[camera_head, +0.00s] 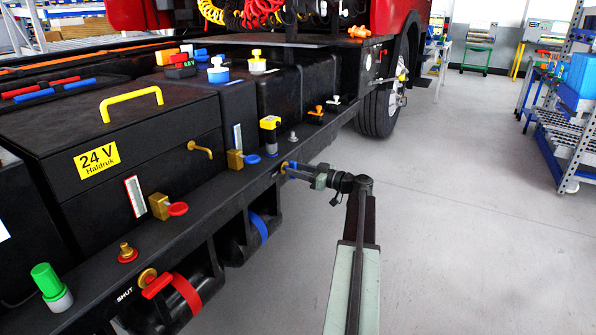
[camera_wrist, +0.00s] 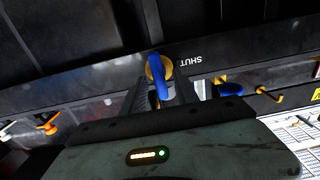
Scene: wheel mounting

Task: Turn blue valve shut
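The blue valve (camera_wrist: 158,75) has a blue lever on a round brass body, mounted on the black side rail. In the wrist view its lever points down the picture, toward my gripper body. A white SHUT mark, upside down in this view, stands to the right of the valve. My gripper (camera_wrist: 166,84) is open, with one finger on each side of the lever; whether either finger touches it I cannot tell. In the head view my gripper (camera_head: 294,170) reaches the rail from the right and hides most of the blue valve.
A similar red valve (camera_head: 157,284) with its own SHUT mark sits nearer on the rail. Brass fittings with a red lever (camera_head: 178,209) and a blue lever (camera_head: 251,159) stand on the ledge above. A truck wheel (camera_head: 383,105) is beyond.

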